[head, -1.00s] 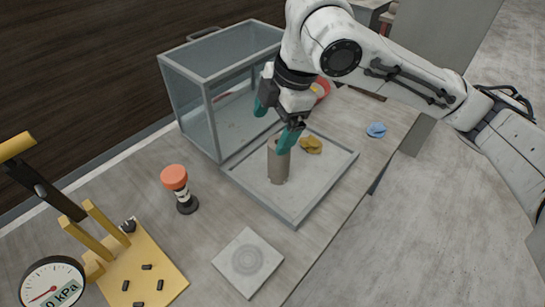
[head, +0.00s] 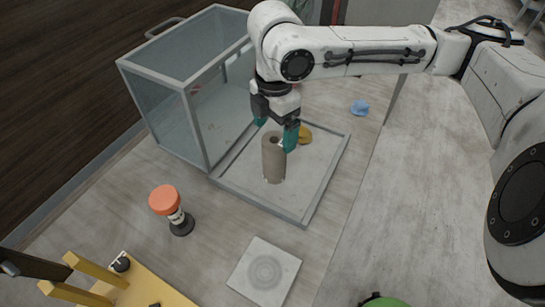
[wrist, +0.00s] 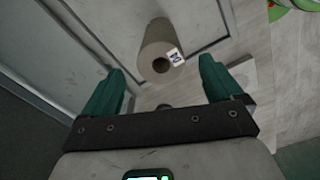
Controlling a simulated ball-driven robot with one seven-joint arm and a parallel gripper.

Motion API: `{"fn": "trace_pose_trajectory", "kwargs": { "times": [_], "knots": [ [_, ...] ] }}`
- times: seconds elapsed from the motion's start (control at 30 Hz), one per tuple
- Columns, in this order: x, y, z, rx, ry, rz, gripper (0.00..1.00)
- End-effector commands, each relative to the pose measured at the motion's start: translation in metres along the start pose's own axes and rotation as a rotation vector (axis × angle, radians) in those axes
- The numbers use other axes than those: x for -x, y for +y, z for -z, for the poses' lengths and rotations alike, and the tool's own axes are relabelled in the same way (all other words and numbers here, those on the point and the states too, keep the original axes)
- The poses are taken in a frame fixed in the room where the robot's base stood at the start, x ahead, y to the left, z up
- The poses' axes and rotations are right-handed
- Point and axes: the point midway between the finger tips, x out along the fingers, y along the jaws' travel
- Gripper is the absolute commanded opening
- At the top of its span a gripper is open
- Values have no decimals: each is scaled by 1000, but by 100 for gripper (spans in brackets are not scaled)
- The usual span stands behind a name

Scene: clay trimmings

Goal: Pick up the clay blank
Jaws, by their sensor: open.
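The clay blank, a grey-brown cylinder (head: 273,162), stands upright in the shallow grey-rimmed tray (head: 262,207). The wrist view shows the blank (wrist: 157,38) with a dark hole in its near end and a small white label with dark marks at its edge. My gripper (head: 275,129) has teal fingers and is at the blank's top end in the head view; the right finger overlaps the blank's upper edge there. In the wrist view the gripper (wrist: 160,74) is open, and the blank's end lies beyond the gap between the fingers, with nothing held.
A clear-walled box (head: 185,90) stands close behind the tray to the left. An ochre lump (head: 304,134) lies in the tray behind the blank. A red-topped object (head: 166,200), a square grey slab (head: 264,272) and a blue lump (head: 359,108) are around the tray.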

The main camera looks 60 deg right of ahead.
Motion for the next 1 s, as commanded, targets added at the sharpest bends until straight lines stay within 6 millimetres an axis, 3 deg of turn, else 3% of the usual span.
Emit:
{"fn": "trace_pose_trajectory", "kwargs": {
  "times": [0.17,0.5,0.77,1.0],
  "knots": [
    [-12,0,0,0,0,1,93],
    [-55,0,1,0,0,0,93],
    [-58,0,1,1,0,-1,93],
    [-58,0,1,1,0,-1,73]
  ]
}}
